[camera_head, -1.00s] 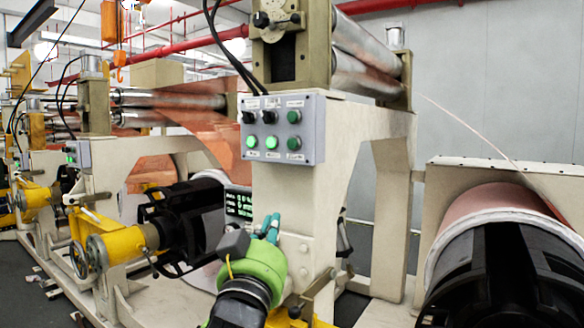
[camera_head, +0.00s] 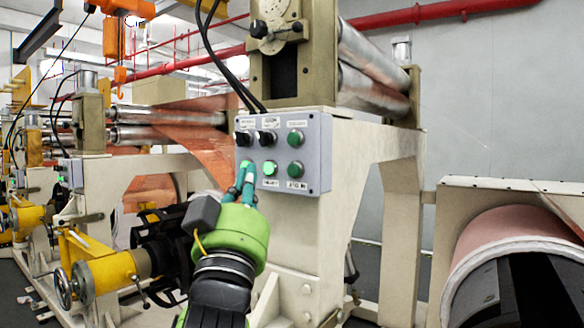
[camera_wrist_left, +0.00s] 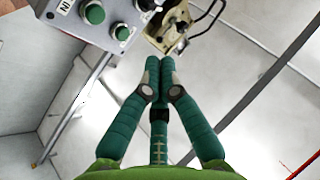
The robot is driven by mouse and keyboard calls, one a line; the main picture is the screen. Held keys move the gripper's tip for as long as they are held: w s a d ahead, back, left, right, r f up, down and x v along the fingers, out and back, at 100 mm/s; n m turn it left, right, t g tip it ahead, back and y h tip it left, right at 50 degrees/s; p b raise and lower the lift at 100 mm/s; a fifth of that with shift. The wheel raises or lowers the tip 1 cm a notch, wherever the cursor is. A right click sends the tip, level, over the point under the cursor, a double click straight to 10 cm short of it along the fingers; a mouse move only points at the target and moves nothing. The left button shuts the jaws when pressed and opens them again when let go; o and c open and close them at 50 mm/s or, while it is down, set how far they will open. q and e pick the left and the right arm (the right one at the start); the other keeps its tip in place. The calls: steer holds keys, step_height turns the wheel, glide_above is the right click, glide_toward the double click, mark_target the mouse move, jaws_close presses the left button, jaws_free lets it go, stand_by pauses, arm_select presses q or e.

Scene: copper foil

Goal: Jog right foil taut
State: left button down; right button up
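A grey control box (camera_head: 325,150) is fixed to the cream machine frame, with two black knobs and a green button (camera_head: 295,139) on top. Below are a lit green button (camera_head: 270,169) and a darker green one (camera_head: 295,169). My left gripper (camera_head: 246,172) has its teal fingers together, upright at the box's lower left corner, where they partly cover the lower left button; I cannot tell whether they touch it. In the left wrist view the fingertips (camera_wrist_left: 160,68) are closed and empty, with the box (camera_wrist_left: 62,105) at upper left. The copper foil roll (camera_head: 505,232) is at right. My right gripper is not in view.
Black cables (camera_head: 222,55) come down to the box's top. Metal rollers (camera_head: 372,85) sit above the frame. A copper foil web (camera_head: 200,148) and a yellow handwheel unit (camera_head: 100,275) stand at left. Open air lies between frame and right roll.

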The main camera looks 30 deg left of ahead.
mark_target(294, 171)
arm_select(q)
steer(key=w, duration=0.5)
steer(key=w+p, duration=0.1)
steer(key=w, duration=0.2)
steer(key=shift+d, duration=0.3)
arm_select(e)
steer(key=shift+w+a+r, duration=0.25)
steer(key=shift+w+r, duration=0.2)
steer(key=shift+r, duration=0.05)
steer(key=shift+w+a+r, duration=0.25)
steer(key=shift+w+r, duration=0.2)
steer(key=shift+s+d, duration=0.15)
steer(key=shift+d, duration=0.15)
arm_select(q)
steer(key=shift+w, duration=0.15)
steer(key=shift+w, duration=0.35)
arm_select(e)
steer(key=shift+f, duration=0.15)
